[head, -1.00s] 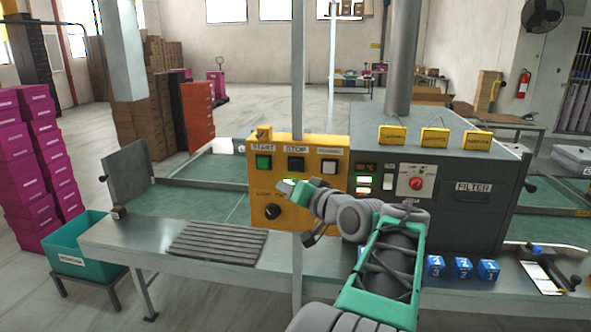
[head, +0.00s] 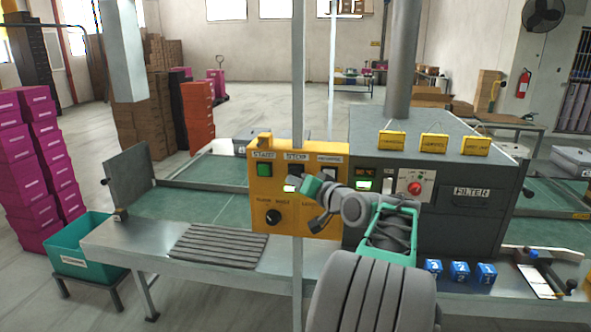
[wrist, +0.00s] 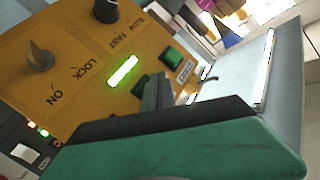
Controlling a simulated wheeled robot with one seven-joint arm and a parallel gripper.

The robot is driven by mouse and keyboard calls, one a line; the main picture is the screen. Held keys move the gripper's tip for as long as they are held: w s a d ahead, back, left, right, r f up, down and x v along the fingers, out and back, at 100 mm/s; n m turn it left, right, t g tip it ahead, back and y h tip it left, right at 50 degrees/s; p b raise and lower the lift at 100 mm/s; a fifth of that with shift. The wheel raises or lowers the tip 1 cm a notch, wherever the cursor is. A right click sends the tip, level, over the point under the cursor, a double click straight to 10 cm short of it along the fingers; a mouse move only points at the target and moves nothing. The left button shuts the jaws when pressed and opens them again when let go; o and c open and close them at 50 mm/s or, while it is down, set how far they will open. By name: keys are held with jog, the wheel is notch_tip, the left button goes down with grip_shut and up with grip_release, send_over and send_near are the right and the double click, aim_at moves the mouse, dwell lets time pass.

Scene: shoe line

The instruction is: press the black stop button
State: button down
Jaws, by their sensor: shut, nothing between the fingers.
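The black stop button (head: 294,170) sits under the STOP label on the yellow control panel (head: 262,205), right of the green start button (head: 264,170). My gripper (head: 303,185) is shut and empty, in front of the panel just below the stop button. In the wrist view the shut fingers (wrist: 157,90) point at the panel. A dark button (wrist: 139,87) shows beside them, partly hidden, and the green button (wrist: 172,57) lies just beyond. I cannot tell whether the fingertips touch anything.
A lit green bar (wrist: 123,71) and black knobs (wrist: 106,9) are on the panel. Right of it stands the grey filter box (head: 455,215) with a red knob. Blue numbered blocks (head: 459,271) sit on the bench front. A thin upright post (head: 298,80) stands by the panel.

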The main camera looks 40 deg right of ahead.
aim_at(290, 174)
jog(key=shift+w+d, duration=0.45)
jog(key=shift+d, duration=0.1)
jog(key=shift+w+d, duration=0.1)
dwell(1.6)
jog(key=shift+w+d, duration=0.15)
jog(key=shift+d, duration=0.1)
jog(key=shift+w+d, duration=0.35)
jog(key=shift+d, duration=0.05)
dwell(0.9)
jog(key=shift+s+a+b, duration=0.35)
jog(key=shift+s+a, duration=0.25)
jog(key=shift+a, duration=0.15)
